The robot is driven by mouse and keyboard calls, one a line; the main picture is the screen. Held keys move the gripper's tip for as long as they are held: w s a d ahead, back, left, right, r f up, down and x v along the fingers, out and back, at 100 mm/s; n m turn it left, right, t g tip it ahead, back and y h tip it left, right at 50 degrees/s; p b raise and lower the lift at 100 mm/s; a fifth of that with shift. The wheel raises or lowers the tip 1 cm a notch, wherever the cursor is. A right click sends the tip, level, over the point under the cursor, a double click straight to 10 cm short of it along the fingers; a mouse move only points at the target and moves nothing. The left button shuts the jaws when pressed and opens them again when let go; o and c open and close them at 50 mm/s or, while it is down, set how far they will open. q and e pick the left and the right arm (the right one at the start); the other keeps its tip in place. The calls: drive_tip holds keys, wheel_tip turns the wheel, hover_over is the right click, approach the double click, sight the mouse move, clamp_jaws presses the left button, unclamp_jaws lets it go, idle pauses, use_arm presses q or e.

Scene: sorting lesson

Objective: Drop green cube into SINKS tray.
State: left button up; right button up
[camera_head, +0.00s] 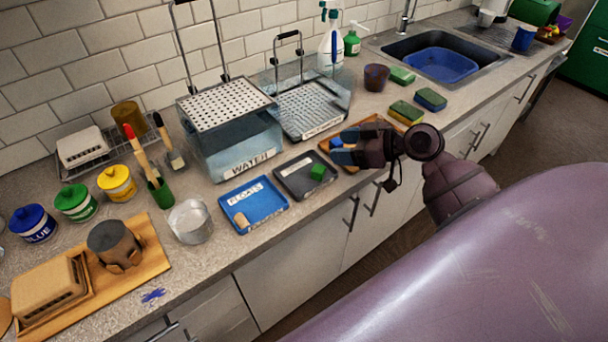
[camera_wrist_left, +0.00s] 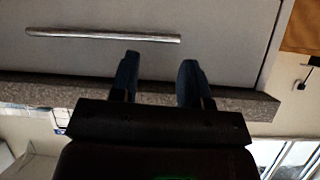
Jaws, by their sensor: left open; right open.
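The green cube (camera_head: 318,171) lies in the dark grey tray (camera_head: 299,183), towards its right side. That tray has a white label too small to read surely; it stands beside the blue tray (camera_head: 262,191) labelled FLOATS. My right gripper (camera_head: 338,148) is open and empty, above and to the right of the cube, apart from it, over a wooden board. My left gripper shows only in the left wrist view (camera_wrist_left: 160,66), open and empty, in front of a cabinet front with a bar handle.
A tan piece (camera_head: 241,219) lies in the blue tray. The clear WATER tank (camera_head: 236,150) with a perforated plate (camera_head: 224,103) stands behind the trays. A metal cup (camera_head: 190,222) is to the left. Sponges (camera_head: 406,112) lie to the right, near the sink.

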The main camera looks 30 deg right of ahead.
drive_tip(key=shift+v, duration=1.85)
drive_tip(key=s+a+f+m+g+h, duration=0.35)
drive_tip(key=s+a+f, duration=0.2)
drive_tip(key=s, duration=0.35)
drive_tip(key=s+a+f+m+g+h, duration=0.3)
drive_tip(key=s+a+f+g+h, duration=0.15)
drive_tip(key=s+f, duration=0.35)
drive_tip(key=w+f+t, duration=0.6)
drive_tip(key=f+t, duration=0.2)
drive_tip(key=shift+a+f+n+t, duration=0.3)
drive_tip(key=shift+a+f+n, duration=0.05)
drive_tip(key=shift+f, duration=0.05)
